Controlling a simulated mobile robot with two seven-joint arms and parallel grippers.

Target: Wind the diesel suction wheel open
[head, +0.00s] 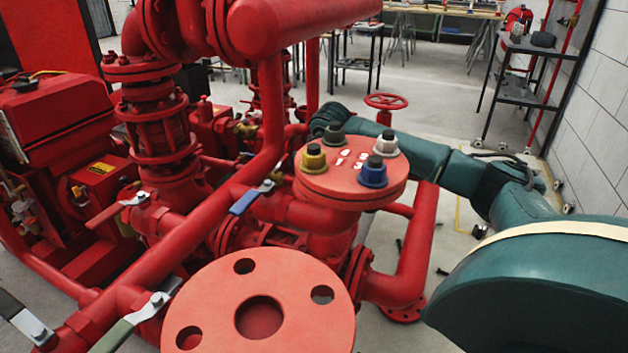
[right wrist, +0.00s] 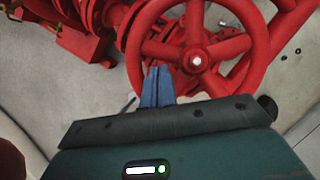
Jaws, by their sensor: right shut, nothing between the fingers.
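A red handwheel (right wrist: 197,52) with spokes and a pale hub nut fills the upper middle of the right wrist view. My right gripper (right wrist: 158,70) shows there as two blue fingers pressed together, with nothing between them. The fingertips overlap the lower-left part of the rim in the picture; whether they touch it I cannot tell. In the head view my right arm reaches in from the right, and its hand is hidden behind the flange. A red handwheel (head: 386,101) also shows there just beyond the arm; I cannot tell if it is the same one. My left gripper is out of view.
A red flange (head: 352,180) with coloured bolts stands in front of my right forearm. A larger open flange (head: 262,300) and red pipes fill the foreground. A black shelf (head: 530,70) stands by the right wall.

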